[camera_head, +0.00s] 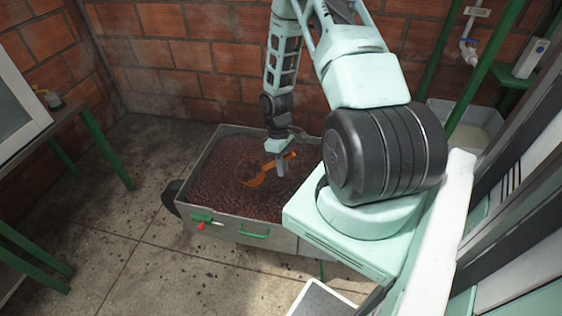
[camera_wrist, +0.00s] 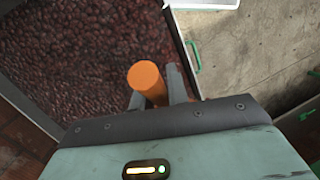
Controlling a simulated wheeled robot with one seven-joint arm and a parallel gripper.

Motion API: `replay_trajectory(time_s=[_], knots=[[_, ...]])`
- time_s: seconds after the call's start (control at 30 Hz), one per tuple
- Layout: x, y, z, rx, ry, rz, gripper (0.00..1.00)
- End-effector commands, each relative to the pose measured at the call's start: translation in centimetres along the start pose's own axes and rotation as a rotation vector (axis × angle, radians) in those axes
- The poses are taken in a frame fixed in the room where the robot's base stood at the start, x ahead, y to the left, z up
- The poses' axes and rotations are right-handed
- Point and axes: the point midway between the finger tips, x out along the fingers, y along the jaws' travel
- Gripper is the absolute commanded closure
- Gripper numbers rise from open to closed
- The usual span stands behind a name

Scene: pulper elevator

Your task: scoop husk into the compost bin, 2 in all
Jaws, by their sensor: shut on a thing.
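An orange scoop (camera_head: 257,180) is over the husk, its round bowl to the left and its handle to the right. My gripper (camera_head: 280,168) is shut on the scoop's handle, and the orange handle end (camera_wrist: 147,79) shows between the fingers in the wrist view. Dark red-brown husk (camera_head: 225,171) fills a grey metal trough (camera_head: 240,232); the husk also fills much of the wrist view (camera_wrist: 85,50). The bowl looks to be at or just above the husk surface; I cannot tell whether it touches or how much it holds. I cannot identify the compost bin for certain.
A whitish container (camera_head: 465,125) stands at the right by the wall. A green-legged table (camera_head: 60,115) stands at the left. Brick walls close the back. The concrete floor (camera_head: 110,215) left of the trough is mostly open, with dark specks.

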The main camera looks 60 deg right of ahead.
Motion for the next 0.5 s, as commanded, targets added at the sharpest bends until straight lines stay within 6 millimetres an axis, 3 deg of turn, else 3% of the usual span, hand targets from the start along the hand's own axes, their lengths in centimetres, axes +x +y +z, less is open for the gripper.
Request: replay_trajectory(time_s=[0.5], knots=[[2.6, 1.5, 0.0, -0.085, 0.166, -0.267, 1.0]])
